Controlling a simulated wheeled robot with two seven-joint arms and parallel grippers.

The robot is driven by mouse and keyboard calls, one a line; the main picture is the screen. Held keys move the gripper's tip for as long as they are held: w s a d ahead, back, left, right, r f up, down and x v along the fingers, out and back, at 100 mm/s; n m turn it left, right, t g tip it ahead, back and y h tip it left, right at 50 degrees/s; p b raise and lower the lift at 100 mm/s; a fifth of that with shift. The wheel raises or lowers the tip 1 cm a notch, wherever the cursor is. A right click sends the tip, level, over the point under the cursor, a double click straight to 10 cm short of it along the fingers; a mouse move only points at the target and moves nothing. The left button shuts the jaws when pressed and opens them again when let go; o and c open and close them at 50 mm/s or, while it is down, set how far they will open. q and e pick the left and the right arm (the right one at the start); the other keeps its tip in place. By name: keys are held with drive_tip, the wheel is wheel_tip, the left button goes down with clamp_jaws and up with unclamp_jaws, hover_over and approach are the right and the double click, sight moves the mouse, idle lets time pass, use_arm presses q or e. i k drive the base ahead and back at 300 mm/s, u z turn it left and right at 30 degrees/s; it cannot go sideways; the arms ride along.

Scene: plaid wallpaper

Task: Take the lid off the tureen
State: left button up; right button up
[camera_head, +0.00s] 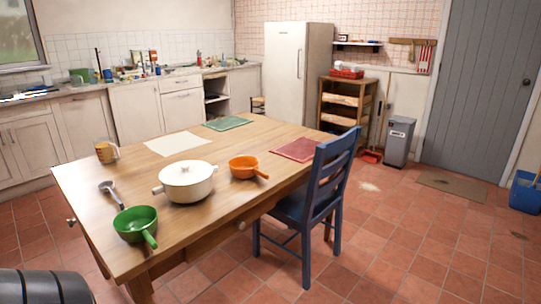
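The white tureen (188,191) stands upright on the wooden table, near its middle front. Its white lid (176,174) sits on top, with a small knob at the centre. A handle sticks out at the tureen's left side. Neither my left gripper nor my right gripper shows in the head view.
On the table (225,208), a green pan (135,219) and ladle (110,193) lie left of the tureen; an orange pan (243,166) is at its right. A measuring jug (106,152) stands farther back. A blue chair (318,190) blocks the right side. The right floor is mostly open.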

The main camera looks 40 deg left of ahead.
sight(188, 174)
drive_tip(key=u, duration=0.35)
drive_tip(key=i, duration=1.35)
drive_tip(key=u, duration=0.9)
